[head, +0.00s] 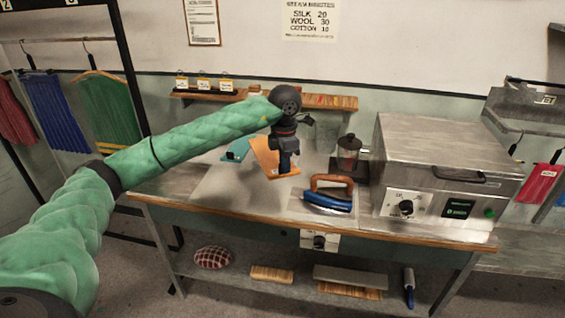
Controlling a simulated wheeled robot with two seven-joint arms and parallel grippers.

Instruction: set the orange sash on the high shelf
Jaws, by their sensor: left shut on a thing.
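The orange sash (265,156) looks like a flat, folded orange piece and hangs tilted at my left gripper (285,166). My left gripper is shut on it, above the worktable (240,195), and hides part of it. A wooden wall shelf (335,102) runs behind and above the table. Part of this shelf is hidden behind my left arm and wrist. My right gripper does not show.
A blue iron (328,201) with a wooden handle stands right of the gripper. A dark jar (349,148) and a grey press (445,165) stand farther right. Small labelled items (203,84) occupy the shelf's left part.

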